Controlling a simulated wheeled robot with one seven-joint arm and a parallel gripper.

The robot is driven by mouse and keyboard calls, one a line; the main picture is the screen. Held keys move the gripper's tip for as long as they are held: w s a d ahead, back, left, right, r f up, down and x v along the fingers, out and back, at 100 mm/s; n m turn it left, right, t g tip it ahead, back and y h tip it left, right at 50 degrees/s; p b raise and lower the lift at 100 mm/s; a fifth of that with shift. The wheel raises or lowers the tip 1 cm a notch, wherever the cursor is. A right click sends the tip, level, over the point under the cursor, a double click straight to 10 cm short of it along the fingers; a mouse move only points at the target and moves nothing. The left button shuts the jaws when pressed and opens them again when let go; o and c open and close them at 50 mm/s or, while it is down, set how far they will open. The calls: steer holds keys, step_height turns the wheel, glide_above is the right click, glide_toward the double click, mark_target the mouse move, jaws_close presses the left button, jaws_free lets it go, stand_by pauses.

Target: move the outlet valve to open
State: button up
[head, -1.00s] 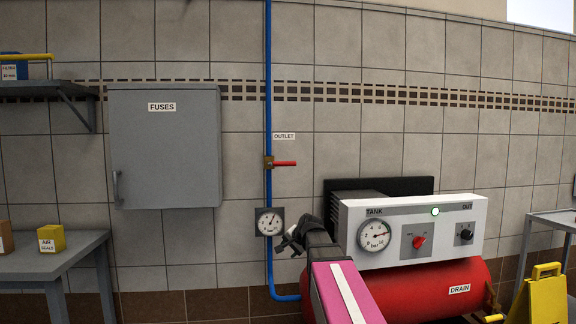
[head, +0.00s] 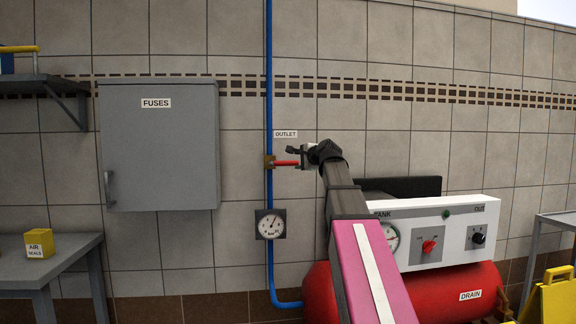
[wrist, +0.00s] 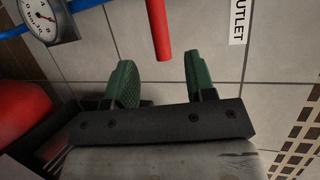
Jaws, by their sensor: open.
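The outlet valve has a brass body (head: 269,161) on the vertical blue pipe, under the OUTLET label (head: 285,134). Its red lever (head: 286,162) points right, horizontal and across the pipe. In the wrist view the red lever (wrist: 161,30) comes down from the top edge, and its free end lies near the gap between my green fingertips. My gripper (head: 299,157) is at the lever's free end in the head view. In the wrist view my gripper (wrist: 158,64) is open, with a finger on either side of the lever's line. I cannot tell whether they touch it.
A round gauge (head: 270,224) sits on the pipe below the valve. A grey FUSES cabinet (head: 158,148) hangs to the left. The red compressor tank (head: 455,287) and its white panel (head: 455,234) stand at the right, with a dark green lamp (head: 446,214).

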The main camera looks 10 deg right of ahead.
mark_target(290, 163)
steer(key=x, duration=0.9)
steer(key=shift+w+a+f, duration=0.1)
steer(key=shift+w+a, duration=0.05)
steer(key=shift+w, duration=0.2)
jaws_close()
